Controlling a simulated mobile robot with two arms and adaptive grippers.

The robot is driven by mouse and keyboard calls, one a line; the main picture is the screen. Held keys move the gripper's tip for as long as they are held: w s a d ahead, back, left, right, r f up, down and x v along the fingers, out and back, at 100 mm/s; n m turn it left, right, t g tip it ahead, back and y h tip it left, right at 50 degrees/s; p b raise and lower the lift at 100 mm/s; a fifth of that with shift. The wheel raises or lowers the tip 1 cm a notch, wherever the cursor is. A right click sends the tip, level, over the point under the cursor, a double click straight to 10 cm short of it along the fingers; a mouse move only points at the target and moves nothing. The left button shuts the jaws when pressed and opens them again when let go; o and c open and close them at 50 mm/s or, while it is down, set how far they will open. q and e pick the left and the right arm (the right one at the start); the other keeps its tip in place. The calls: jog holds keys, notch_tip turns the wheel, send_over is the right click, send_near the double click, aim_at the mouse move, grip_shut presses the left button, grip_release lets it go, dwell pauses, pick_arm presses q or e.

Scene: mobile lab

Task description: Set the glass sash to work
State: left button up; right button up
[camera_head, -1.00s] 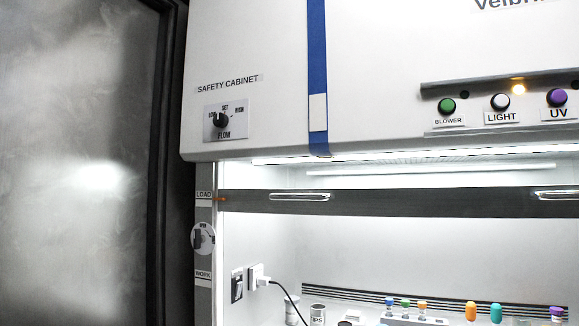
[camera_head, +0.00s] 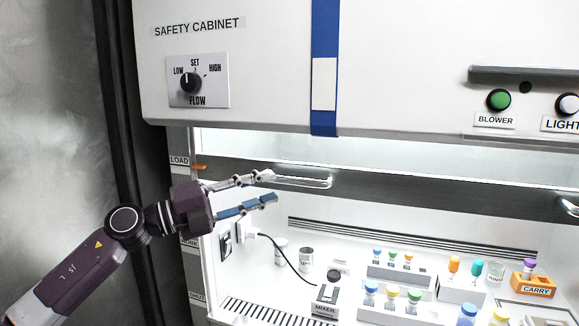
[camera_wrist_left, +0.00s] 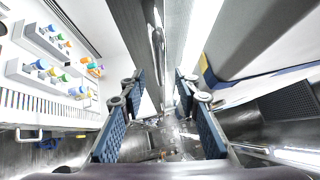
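The glass sash has a dark bottom bar (camera_head: 420,195) with a clear left handle (camera_head: 318,182) and a second handle at the right picture edge. An orange pointer (camera_head: 198,167) sits level with the LOAD label (camera_head: 179,160); the WORK label lower on the side post is mostly hidden by my arm. My left gripper (camera_head: 272,187) is open, its fingertips at the left end of the left handle, one above the other. In the left wrist view, the blue finger pads (camera_wrist_left: 162,115) stand apart with the bar running beyond and between them. I cannot tell whether they touch the handle. My right gripper is out of view.
The flow knob (camera_head: 191,83) and green blower button (camera_head: 499,100) are on the cabinet front above. Inside stand tube racks (camera_head: 400,272), a mixer (camera_head: 326,298), an orange carry box (camera_head: 533,285) and a cable. A dark-framed panel (camera_head: 60,110) stands at left.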

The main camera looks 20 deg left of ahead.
aim_at(289, 181)
pick_arm(q)
jog(key=p+x, duration=0.2)
jog(key=x, duration=0.3)
jog(key=shift+w+d+r, duration=0.1)
jog(key=shift+d+r, duration=0.1)
jog(key=shift+d, duration=0.25)
jog(key=shift+w+d+p, duration=0.35)
jog(key=shift+w+d, duration=0.1)
jog(key=shift+f, duration=0.1)
grip_shut()
